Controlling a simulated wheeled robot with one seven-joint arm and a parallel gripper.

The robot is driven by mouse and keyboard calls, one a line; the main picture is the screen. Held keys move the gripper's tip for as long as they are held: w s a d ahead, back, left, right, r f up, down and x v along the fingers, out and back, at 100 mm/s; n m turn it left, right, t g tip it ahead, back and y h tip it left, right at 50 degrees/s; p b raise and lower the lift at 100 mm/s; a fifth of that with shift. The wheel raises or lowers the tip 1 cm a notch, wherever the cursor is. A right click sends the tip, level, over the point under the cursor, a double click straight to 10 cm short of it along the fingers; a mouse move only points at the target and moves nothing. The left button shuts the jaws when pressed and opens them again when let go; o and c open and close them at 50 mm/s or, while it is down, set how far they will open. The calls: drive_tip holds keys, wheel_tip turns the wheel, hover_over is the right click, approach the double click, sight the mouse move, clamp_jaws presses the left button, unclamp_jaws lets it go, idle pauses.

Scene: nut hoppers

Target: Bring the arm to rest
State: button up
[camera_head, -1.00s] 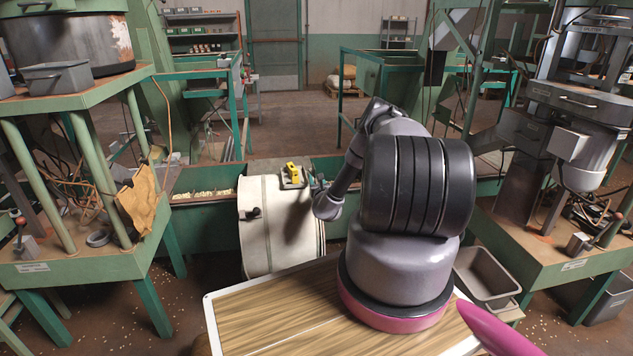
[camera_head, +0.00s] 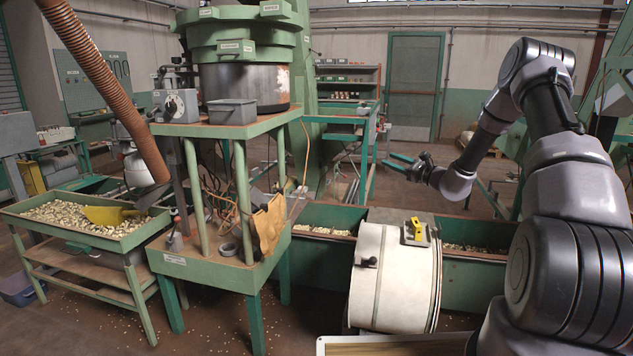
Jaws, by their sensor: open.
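My arm (camera_head: 560,190) stands at the right of the head view, bent at its elbow high up, with its forearm reaching down and left. My gripper (camera_head: 403,164) is at the forearm's end, with its two greenish fingers apart and pointing left. Nothing shows between the fingers. It is in the air above and behind the white drum (camera_head: 385,275), apart from it.
A green machine stand (camera_head: 215,131) with a grey bin (camera_head: 232,112) is left of centre. A green trough (camera_head: 320,262) runs behind the drum. Open floor lies toward the door (camera_head: 412,80).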

drive_tip(key=s+a+r+n+g+h, duration=0.1)
drive_tip(key=s+a+r+n+g, duration=0.45)
drive_tip(key=s+r, duration=0.5)
drive_tip(key=s+a+r+n+g, duration=0.5)
drive_tip(key=s+a+r+n, duration=0.2)
drive_tip(key=s, duration=0.6)
drive_tip(key=s+d+r+n+t+h, duration=0.1)
drive_tip(key=s+d+n+h, duration=0.1)
drive_tip(key=s, duration=0.6)
drive_tip(key=s+d+r+n+t+h, duration=0.1)
drive_tip(key=s+d+h, duration=0.3)
drive_tip(key=s, duration=0.4)
drive_tip(key=s+d+r+n+t+h, duration=0.1)
drive_tip(key=s+d+r+n+h, duration=0.1)
drive_tip(key=s, duration=0.6)
drive_tip(key=d+n+h, duration=0.1)
drive_tip(key=d, duration=0.1)
drive_tip(key=shift+s+d+r, duration=0.25)
drive_tip(key=shift+d+r, duration=0.05)
